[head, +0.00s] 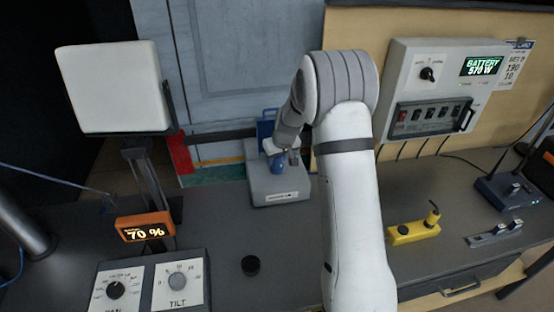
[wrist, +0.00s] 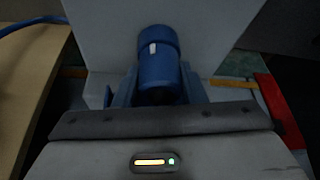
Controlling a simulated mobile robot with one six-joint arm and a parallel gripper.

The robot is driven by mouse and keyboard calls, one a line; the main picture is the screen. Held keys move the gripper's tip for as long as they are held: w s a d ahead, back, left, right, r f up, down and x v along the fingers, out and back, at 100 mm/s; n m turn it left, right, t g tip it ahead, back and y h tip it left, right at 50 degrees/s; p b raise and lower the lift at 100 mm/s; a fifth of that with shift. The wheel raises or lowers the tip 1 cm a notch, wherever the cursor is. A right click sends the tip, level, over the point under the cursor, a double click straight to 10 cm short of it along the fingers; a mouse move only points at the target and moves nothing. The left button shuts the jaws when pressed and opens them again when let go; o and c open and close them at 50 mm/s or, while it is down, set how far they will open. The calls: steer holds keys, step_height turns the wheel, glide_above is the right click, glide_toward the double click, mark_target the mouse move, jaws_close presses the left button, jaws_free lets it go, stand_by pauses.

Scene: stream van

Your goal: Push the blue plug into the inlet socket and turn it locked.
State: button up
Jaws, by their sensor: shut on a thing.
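The blue plug (head: 277,163) is a short cylinder at the grey inlet box (head: 282,190), in the middle of the head view. In the wrist view the plug (wrist: 158,62) points away from me toward the pale box face, with a white mark on its upper left side. My gripper (head: 282,150) is shut on the plug; in the wrist view blue parts flank the plug's near end. An upright blue piece (head: 266,124) stands behind the plug on the box. The socket opening is hidden, and I cannot tell how deep the plug sits.
A white panel on a stand (head: 115,88) and an orange 70 % display (head: 145,227) stand left. PAN and TILT knob boxes (head: 178,281) and a black puck (head: 250,265) are in front. A battery panel (head: 445,85) and a yellow device (head: 413,232) are right of my arm.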

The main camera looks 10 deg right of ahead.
steer(key=shift+f+n+y+b, duration=0.1)
steer(key=shift+n+y+b, duration=0.3)
steer(key=shift+n+b, duration=1.3)
steer(key=shift+n+y+b, duration=0.5)
steer(key=shift+b, duration=1.85)
steer(key=o, duration=1.2)
steer(key=shift+g, duration=0.3)
steer(key=shift+o, duration=0.2)
steer(key=shift+r, duration=0.2)
steer(key=v, duration=0.7)
steer(key=shift+r+b, duration=0.25)
steer(key=shift+b, duration=0.05)
steer(key=shift+s, duration=0.2)
